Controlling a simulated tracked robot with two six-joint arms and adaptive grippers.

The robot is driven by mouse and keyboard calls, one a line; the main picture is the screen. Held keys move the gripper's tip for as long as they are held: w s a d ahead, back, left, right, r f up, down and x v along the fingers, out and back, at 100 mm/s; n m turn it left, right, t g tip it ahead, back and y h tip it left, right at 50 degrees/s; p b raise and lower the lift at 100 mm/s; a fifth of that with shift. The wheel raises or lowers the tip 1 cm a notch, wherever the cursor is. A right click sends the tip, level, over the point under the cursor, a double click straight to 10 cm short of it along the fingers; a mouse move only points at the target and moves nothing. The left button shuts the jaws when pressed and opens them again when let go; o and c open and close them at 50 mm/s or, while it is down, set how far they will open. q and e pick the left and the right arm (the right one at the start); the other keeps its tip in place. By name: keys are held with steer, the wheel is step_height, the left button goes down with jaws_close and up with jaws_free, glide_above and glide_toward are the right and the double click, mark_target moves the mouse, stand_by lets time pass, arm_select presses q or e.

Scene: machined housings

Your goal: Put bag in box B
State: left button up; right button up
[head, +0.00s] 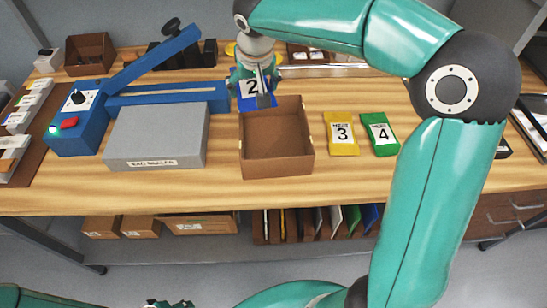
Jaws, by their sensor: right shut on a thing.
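A blue bag (246,90) with a white label reading 2 is in my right gripper (263,92), which is shut on it. The gripper points down, and the bag shows just behind the back wall of an open brown box (277,166). The inside of the box looks empty. No letter shows on the box, so I cannot tell if it is box B. What looks like my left gripper (167,303) is cut off at the bottom edge, and its fingers are not clear.
A yellow bag 3 (341,134) and a green bag 4 (380,134) lie right of the box. A blue sealer (78,125) with a grey block (155,137) stands left. Another brown box (90,53) is at the back left. My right arm spans the right side.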

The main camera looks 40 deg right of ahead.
mark_target(274, 147)
steer(key=shift+m, duration=0.8)
steer(key=s+b, duration=0.1)
steer(key=s+d+r+b, duration=0.2)
steer(key=s+b, duration=0.1)
steer(key=shift+s+d+r+g, duration=0.1)
steer(key=shift+s+d+g, duration=0.05)
steer(key=shift+s+g, duration=0.15)
arm_select(q)
step_height(274, 147, down, 9)
steer(key=b, duration=0.3)
steer(key=shift+f, duration=0.15)
arm_select(e)
step_height(274, 147, down, 19)
steer(key=shift+s+f, duration=0.15)
steer(key=shift+f+b, duration=0.2)
steer(key=shift+b, duration=0.1)
steer(key=o, duration=1.2)
arm_select(q)
steer(key=shift+f, duration=0.1)
arm_select(e)
steer(key=shift+r, duration=0.1)
